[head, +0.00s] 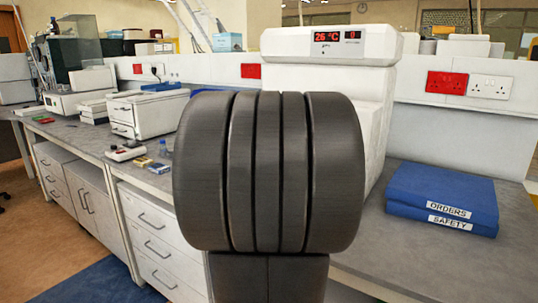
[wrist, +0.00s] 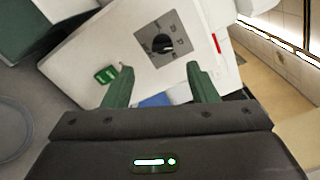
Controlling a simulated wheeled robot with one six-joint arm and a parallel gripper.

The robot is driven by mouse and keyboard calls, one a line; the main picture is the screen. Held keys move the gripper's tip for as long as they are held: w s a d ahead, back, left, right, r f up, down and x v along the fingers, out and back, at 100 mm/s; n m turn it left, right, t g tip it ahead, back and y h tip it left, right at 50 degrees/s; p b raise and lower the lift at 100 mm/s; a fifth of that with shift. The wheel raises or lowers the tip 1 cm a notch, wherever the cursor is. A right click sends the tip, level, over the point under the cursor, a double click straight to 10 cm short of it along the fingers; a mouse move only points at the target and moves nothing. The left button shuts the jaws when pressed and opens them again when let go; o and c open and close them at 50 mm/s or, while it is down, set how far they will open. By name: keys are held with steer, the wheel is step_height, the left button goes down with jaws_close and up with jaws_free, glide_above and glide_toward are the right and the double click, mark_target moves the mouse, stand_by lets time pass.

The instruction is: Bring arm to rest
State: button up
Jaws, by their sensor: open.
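My gripper (wrist: 159,69) shows in the wrist view with its two green fingers apart and nothing held between them. Beyond the fingers is a tilted white device with a grey panel and black knob (wrist: 165,44). In the head view a large dark ribbed part of my arm fills the middle and hides much of the bench behind it. The gripper itself does not show in the head view.
A white instrument (head: 330,45) reading 26 °C stands behind my arm. Blue binders (head: 440,190) lie on the right bench. A white box (head: 148,113) and small items, including a yellow one (head: 142,161), sit on the left bench. Floor is clear at lower left.

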steer(key=w+d+n+p, duration=0.2)
steer(key=w+n, duration=0.1)
steer(key=n, duration=0.6)
steer(key=w+d+n+p, duration=0.2)
steer(key=w+d+n, duration=0.1)
steer(key=n, duration=0.7)
steer(key=shift+w+d+f, duration=0.15)
steer(key=shift+w+d, duration=0.1)
steer(key=shift+w, duration=0.5)
steer(key=shift+f, duration=0.1)
